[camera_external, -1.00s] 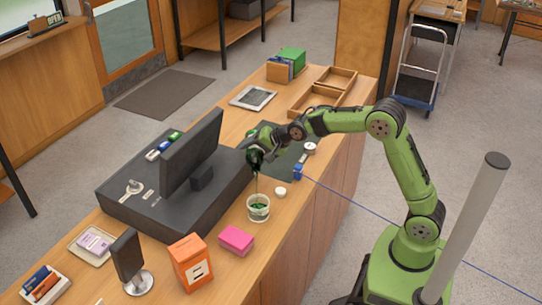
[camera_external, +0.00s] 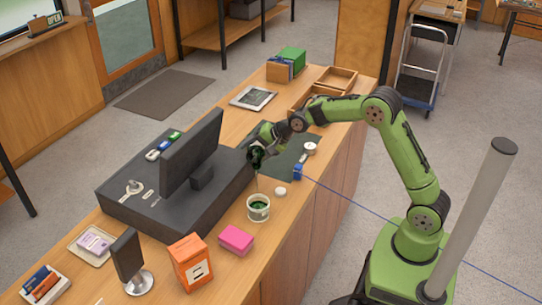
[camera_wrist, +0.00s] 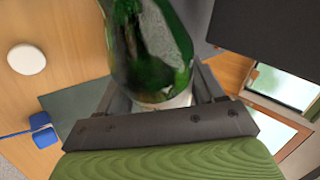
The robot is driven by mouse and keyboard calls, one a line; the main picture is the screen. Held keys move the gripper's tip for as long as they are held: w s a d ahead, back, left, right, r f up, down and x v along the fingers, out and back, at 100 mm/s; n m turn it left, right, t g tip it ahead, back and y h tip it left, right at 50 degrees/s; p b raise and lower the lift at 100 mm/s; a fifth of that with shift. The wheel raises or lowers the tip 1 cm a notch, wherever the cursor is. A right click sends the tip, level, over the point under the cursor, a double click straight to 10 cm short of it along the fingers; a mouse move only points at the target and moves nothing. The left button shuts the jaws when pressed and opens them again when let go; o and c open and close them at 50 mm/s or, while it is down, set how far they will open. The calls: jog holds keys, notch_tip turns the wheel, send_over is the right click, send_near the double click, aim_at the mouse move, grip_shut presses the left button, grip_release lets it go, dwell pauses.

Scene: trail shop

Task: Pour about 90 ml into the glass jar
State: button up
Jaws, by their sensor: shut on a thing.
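The glass jar (camera_external: 258,208) stands upright on the wooden counter, with dark green liquid in its lower part. My gripper (camera_external: 257,157) is above and behind it, beside the black register, shut on a dark green bottle. A thin stream shows between the bottle and the jar in the external view. In the wrist view the green glass bottle (camera_wrist: 150,45) fills the space between the fingers of my gripper (camera_wrist: 158,108). The bottle's mouth and the jar are not visible in the wrist view.
A white round lid (camera_external: 281,191) and a pink block (camera_external: 236,239) lie close to the jar. An orange box (camera_external: 190,262) stands to the front left. The black register with its monitor (camera_external: 191,150) is at left. A blue item (camera_external: 297,173) sits at the counter's right edge.

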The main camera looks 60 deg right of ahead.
jog(key=shift+w+d+r+y+p, duration=0.1)
jog(key=shift+d+r+y+p, duration=0.15)
jog(key=shift+r+p, duration=0.35)
jog(key=shift+d+r+y+p, duration=0.15)
jog(key=shift+d+r+p, duration=0.05)
jog(key=shift+r+p, duration=0.3)
jog(key=shift+f+g, duration=0.3)
jog(key=shift+a+r+m+p, duration=0.1)
jog(key=shift+r+m+p, duration=0.2)
jog(key=shift+p, duration=0.25)
jog(key=shift+f+y, duration=0.15)
jog(key=shift+y, duration=0.25)
jog(key=shift+p, duration=0.35)
